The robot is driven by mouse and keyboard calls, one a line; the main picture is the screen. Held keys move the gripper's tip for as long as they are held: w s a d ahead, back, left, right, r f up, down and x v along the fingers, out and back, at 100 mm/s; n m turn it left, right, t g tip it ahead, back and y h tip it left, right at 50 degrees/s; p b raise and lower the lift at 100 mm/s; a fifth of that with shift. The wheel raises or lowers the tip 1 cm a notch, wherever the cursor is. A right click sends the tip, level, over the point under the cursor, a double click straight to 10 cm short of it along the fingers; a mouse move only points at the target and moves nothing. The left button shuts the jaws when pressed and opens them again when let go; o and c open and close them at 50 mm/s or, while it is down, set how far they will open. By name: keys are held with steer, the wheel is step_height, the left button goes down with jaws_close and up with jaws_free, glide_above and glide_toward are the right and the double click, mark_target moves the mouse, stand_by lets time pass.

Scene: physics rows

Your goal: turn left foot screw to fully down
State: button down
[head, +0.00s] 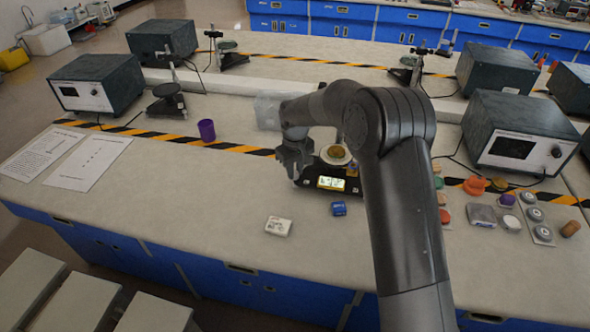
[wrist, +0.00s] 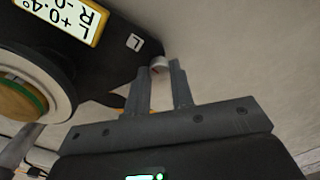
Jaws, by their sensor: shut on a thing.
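The black levelling device (head: 352,186) stands on the bench with a lit display (head: 331,183). In the wrist view its display (wrist: 67,14) appears upside down and reads about L +0.4°, with the R line cut off. The left foot screw (wrist: 158,62) is a small pale knob with a red mark, beside the corner marked L (wrist: 134,42). My gripper (wrist: 158,72) has its two fingers on either side of this knob and is shut on it. In the head view my gripper (head: 294,168) is at the device's left side, where it hides the screw.
A round pan with a brownish disc (head: 337,152) sits on the device. A blue block (head: 339,208) and a white block (head: 278,226) lie in front. A purple cup (head: 207,130) stands to the left. Several small objects and a grey instrument box (head: 512,140) are at right.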

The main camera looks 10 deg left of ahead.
mark_target(295, 173)
steer(key=m, duration=0.5)
steer(key=shift+m, duration=0.3)
steer(key=m, duration=0.5)
steer(key=shift+m, duration=0.4)
steer(key=c, duration=1.3)
jaws_free()
steer(key=shift+o, duration=0.2)
steer(key=shift+r, duration=0.15)
step_height(295, 173, up, 10)
steer(key=shift+r, duration=0.25)
